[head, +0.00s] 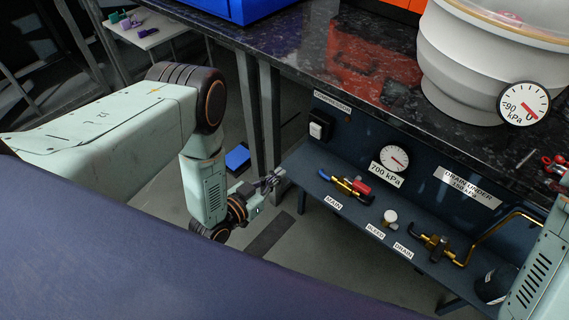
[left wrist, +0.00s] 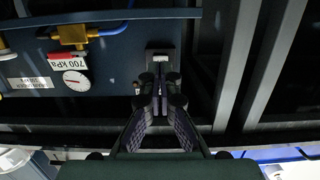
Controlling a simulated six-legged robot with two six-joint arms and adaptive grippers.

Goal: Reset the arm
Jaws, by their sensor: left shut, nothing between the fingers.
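My left gripper (head: 272,181) is in the middle of the head view, at the end of my pale green left arm. It is shut and empty, in the air just left of the dark blue panel bench (head: 405,236). In the left wrist view the fingers (left wrist: 160,92) meet at their tips. They point toward a small box (left wrist: 159,47) on the panel, and the gap to it cannot be judged. Part of my right arm shows at the right edge of the head view, but its gripper is not identifiable there.
The bench carries a compressor switch (head: 321,126), a 700 kPa gauge (head: 394,158), a red-handled main valve (head: 355,187), a bleed knob (head: 390,216) and a drain valve (head: 436,244). A black stone counter (head: 300,52) overhangs it, with a large grey vessel (head: 470,75). Table legs (head: 269,120) stand close behind my left gripper.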

